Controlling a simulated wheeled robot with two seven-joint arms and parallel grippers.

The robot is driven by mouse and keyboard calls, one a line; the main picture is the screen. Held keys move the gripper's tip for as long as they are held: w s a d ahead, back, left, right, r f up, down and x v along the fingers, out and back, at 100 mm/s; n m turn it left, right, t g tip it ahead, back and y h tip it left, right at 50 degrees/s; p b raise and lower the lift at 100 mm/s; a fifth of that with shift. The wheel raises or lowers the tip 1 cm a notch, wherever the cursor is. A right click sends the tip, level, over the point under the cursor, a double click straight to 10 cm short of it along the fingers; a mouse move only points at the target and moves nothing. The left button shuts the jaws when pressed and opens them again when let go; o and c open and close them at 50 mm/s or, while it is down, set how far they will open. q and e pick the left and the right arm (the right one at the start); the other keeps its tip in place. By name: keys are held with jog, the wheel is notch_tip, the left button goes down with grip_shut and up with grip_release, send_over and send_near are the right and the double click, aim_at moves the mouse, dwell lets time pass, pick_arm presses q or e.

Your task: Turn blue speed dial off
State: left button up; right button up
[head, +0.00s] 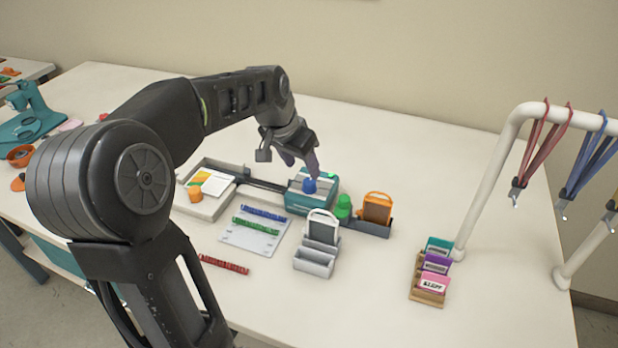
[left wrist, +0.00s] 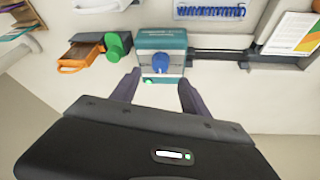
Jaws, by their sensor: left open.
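The blue speed dial (head: 310,186) sits on the front of a teal and grey laminator (head: 327,200) on the white table. In the left wrist view the blue dial (left wrist: 160,63) shows on the teal machine (left wrist: 162,40), just beyond and between the fingertips. My left gripper (head: 300,160) is above and behind the machine, pointing down. Its two dark fingers (left wrist: 158,85) are apart with nothing between them, and the dial looks untouched. A small green light (left wrist: 148,81) shows on the machine near the left finger. My right gripper is in neither view.
A green knob (head: 343,207) and an orange-framed card holder (head: 377,208) stand right of the machine. A grey holder (head: 315,261) stands in front. A tray with cards (head: 205,205) lies left. A white rack (head: 485,195) with hanging lanyards stands at right.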

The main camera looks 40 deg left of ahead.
aim_at(309, 181)
pick_arm(q)
jog(key=x, duration=0.7)
grip_shut()
dwell(0.6)
